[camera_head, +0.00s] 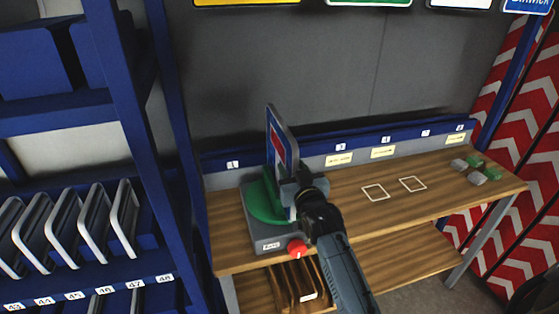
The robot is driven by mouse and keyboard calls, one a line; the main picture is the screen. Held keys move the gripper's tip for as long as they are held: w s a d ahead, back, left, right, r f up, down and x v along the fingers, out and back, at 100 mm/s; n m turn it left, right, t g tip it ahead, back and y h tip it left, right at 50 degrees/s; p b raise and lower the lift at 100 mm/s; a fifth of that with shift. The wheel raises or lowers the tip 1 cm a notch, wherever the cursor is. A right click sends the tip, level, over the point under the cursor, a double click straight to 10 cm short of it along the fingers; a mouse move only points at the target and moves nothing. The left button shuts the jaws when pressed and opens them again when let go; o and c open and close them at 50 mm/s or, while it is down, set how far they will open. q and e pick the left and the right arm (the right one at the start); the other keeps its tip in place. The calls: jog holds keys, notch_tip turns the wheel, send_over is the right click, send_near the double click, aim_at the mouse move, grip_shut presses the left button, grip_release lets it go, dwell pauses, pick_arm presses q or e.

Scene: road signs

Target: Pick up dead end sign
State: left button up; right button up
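The dead end sign (279,142) is a blue panel with a red and white mark. It stands upright, seen at a steep angle, at a grey device with a green disc (263,203) on the left of the wooden bench. My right gripper (291,190) is at the sign's lower right part, overlapping it in the view. Its fingertips are partly hidden, so I cannot tell whether they are closed on the sign. My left gripper is not in view.
The bench top (340,219) is mostly clear right of my arm, with two white square outlines (375,192). Small green and grey blocks (477,172) lie at its right end. A red button (297,248) is on the device's front. A blue rack (135,105) stands left.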

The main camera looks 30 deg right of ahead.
aim_at(282, 147)
jog(key=shift+x, duration=1.15)
grip_shut()
dwell(0.5)
jog(key=shift+r, duration=0.15)
